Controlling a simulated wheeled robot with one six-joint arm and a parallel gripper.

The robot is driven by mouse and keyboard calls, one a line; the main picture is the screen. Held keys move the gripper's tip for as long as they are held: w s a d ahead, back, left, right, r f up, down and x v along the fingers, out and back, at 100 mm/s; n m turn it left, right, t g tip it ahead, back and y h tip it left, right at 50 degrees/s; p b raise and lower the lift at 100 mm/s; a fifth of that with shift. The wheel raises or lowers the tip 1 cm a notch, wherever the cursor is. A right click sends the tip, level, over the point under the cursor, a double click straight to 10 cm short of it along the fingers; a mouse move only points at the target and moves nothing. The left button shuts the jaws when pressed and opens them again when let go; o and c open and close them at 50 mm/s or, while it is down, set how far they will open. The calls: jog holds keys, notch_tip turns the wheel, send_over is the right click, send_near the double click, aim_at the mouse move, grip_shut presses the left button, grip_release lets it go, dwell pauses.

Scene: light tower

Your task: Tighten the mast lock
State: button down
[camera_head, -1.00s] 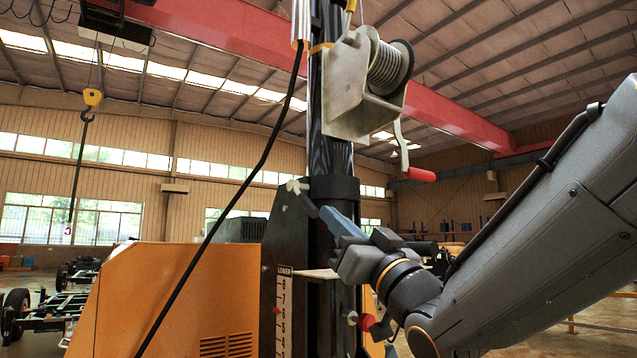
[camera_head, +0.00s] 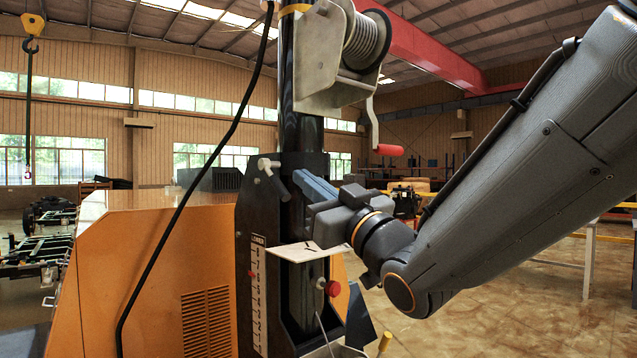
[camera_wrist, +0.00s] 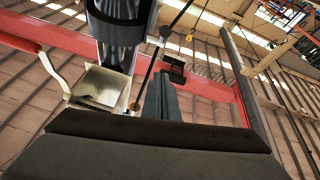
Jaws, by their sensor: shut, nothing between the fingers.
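The mast lock appears to be the pale T-shaped knob (camera_head: 267,165) with a dark lever slanting down right from it, on the upper left of the black mast collar. I cannot be sure of the name. My gripper (camera_head: 298,178) is shut and empty, its blue-grey fingers pointing up left with the tips close to the right of the lever. I cannot tell whether they touch it. In the wrist view my gripper's dark fingers (camera_wrist: 163,96) are together. The lock is not clearly visible there. The dark mast (camera_head: 301,85) stands upright behind.
A winch (camera_head: 340,60) with a red-gripped crank (camera_head: 389,150) hangs on the mast above my gripper. A pale plate (camera_head: 300,252) and a red knob (camera_head: 333,288) are below. The orange housing (camera_head: 160,270) stands left, with a black cable crossing in front.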

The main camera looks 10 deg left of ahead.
aim_at(285, 196)
jog(key=w+a+p, duration=0.2)
jog(key=w+a, duration=0.2)
jog(key=w, duration=0.1)
jog(key=shift+w+a+f, duration=0.2)
jog(key=shift+a+f, duration=0.2)
jog(key=shift+f, duration=0.05)
jog(key=shift+f, duration=0.15)
jog(key=b, duration=0.2)
jog(key=f+t+b, duration=0.1)
jog(key=b, duration=0.1)
jog(key=f+y+b, duration=0.1)
jog(key=b, duration=0.1)
jog(key=shift+w+a+b, duration=0.3)
jog(key=shift+w+a, duration=0.05)
jog(key=w+a+f+b, duration=0.1)
jog(key=f+b, duration=0.1)
jog(key=b, duration=0.1)
jog(key=shift+a+b, duration=0.15)
jog(key=shift+b, duration=0.25)
jog(key=shift+r, duration=0.2)
